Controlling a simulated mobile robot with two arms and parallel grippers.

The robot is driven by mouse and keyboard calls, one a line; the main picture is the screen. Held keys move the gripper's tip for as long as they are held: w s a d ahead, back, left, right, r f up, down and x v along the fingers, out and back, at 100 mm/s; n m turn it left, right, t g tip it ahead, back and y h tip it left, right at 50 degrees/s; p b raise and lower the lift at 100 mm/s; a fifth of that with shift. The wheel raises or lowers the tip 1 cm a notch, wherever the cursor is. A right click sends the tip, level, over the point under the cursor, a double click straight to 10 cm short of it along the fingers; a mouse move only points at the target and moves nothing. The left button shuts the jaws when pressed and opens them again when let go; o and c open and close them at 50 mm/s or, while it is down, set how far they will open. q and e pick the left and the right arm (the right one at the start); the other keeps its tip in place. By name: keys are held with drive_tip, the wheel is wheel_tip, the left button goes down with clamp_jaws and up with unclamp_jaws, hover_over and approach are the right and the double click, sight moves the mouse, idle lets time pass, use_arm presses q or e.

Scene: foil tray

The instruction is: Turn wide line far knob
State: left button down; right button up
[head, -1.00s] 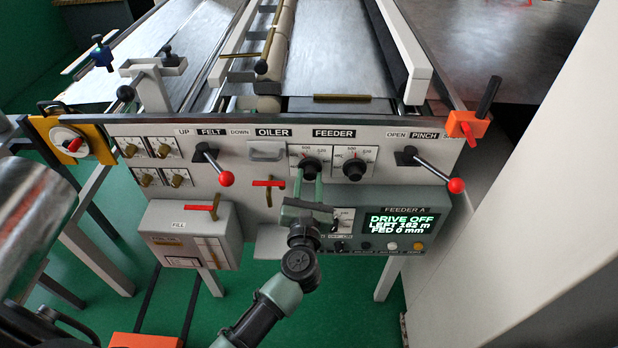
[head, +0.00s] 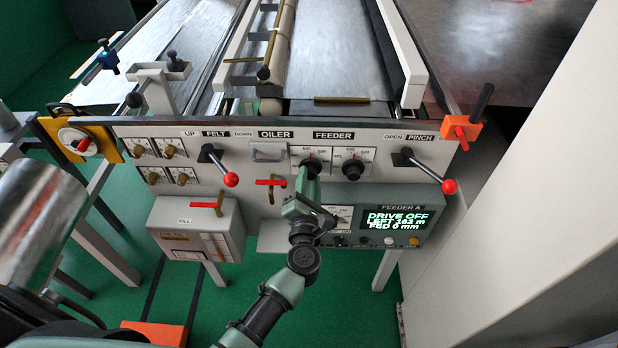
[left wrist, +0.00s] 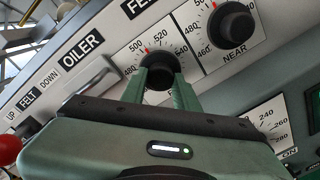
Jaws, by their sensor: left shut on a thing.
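Two black knobs with number scales sit under the FEEDER label on the grey panel (head: 400,145). The right knob (head: 353,168), marked NEAR, is free and shows in the left wrist view (left wrist: 232,25). The left knob (left wrist: 160,65) has my left gripper's (left wrist: 165,82) green fingers on either side of it. The left gripper (head: 308,175) is shut on this knob, and its fingers hide part of it in the head view. A red mark shows above it between 500 and 520. My right gripper is not in view.
Red-balled levers stand at FELT (head: 231,179) and PINCH (head: 449,186). A red-handled valve (head: 270,183) is left of my gripper. The display box (head: 430,205) below right reads DRIVE OFF. A white wall (head: 520,190) borders the right side.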

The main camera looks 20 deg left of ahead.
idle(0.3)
use_arm(q)
drive_tip(key=c, duration=1.1)
unclamp_jaws()
drive_tip(key=shift+o, duration=0.2)
drive_tip(key=b+v, duration=0.1)
drive_tip(key=v, duration=0.7)
drive_tip(key=shift+b, duration=0.3)
